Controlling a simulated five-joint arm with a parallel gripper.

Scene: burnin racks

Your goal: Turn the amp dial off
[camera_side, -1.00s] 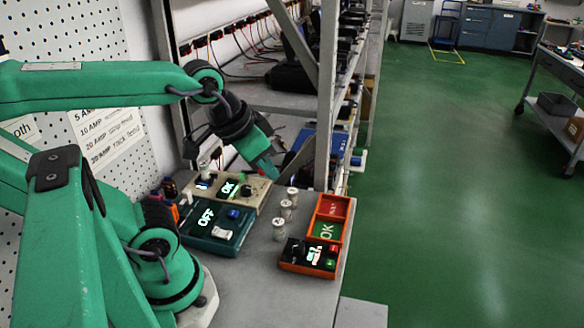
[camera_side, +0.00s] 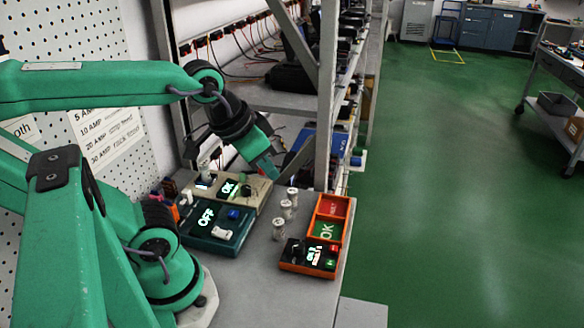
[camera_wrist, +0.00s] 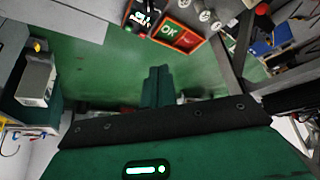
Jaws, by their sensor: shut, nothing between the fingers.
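My gripper (camera_side: 271,170) is shut and empty, in the air above the bench near the far edge of a beige box. Its closed fingers (camera_wrist: 157,86) also show in the wrist view. The beige box (camera_side: 262,193) has a lit OK display and a dark knob (camera_side: 246,190). A teal box (camera_side: 228,246) in front of it shows OFF, with a blue button. An orange-framed box (camera_side: 345,240) has a black panel with a dark knob (camera_side: 297,252) and a small lit readout; it also shows in the wrist view (camera_wrist: 190,48). No amp label is legible on any knob.
Several white-and-metal fuses (camera_side: 278,229) stand between the teal and orange boxes. A metal rack post (camera_side: 325,100) rises just beyond my gripper. The bench front (camera_side: 250,295) is clear. Green floor lies to the right.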

